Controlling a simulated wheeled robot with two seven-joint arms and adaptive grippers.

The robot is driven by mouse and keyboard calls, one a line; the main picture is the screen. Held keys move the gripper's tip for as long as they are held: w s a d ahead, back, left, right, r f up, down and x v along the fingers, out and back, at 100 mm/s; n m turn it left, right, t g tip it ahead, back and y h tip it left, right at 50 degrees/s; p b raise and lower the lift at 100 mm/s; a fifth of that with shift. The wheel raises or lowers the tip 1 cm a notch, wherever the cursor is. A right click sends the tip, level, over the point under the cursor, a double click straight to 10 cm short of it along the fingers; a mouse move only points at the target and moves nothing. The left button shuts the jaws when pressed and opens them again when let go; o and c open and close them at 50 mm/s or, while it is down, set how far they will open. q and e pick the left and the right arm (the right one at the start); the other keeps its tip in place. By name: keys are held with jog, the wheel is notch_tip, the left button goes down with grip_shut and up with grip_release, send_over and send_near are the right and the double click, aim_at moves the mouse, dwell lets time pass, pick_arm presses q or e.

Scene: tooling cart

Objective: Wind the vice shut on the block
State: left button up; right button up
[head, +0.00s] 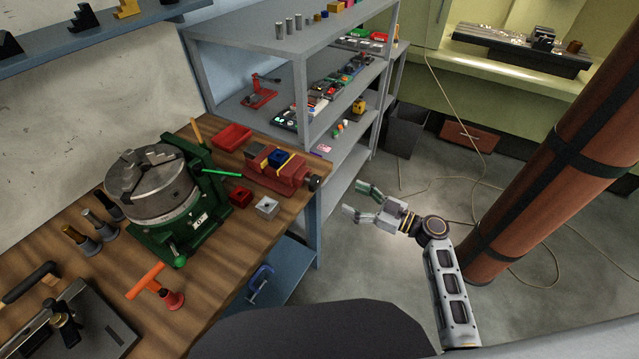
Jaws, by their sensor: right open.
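The red vice (282,178) sits on the wooden bench near its right end. It has yellow strips at its jaws, and a blue block (279,158) stands between them. Whether the jaws touch the block is too small to tell. A dark round part (314,183) shows at the vice's right end, towards the bench edge. My right gripper (355,199) is open and empty, in the air off the bench's right edge. It is to the right of the vice and apart from it. My left gripper is not in view.
A green rotary table with a grey chuck (150,182) stands left of the vice. A red bin (232,136), a dark red box (240,196) and a light grey block (267,207) are close around it. Grey shelving (300,50) rises behind. The floor right of the bench is open.

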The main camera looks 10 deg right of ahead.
aim_at(318, 184)
jog(key=p+x, duration=0.2)
jog(key=x, duration=0.7)
jog(key=shift+w+a+r+p, duration=0.15)
jog(key=shift+w+a+p, duration=0.05)
jog(key=shift+a+p, duration=0.15)
jog(key=shift+x, duration=1.25)
jog(key=c, duration=1)
jog(key=shift+f, duration=0.2)
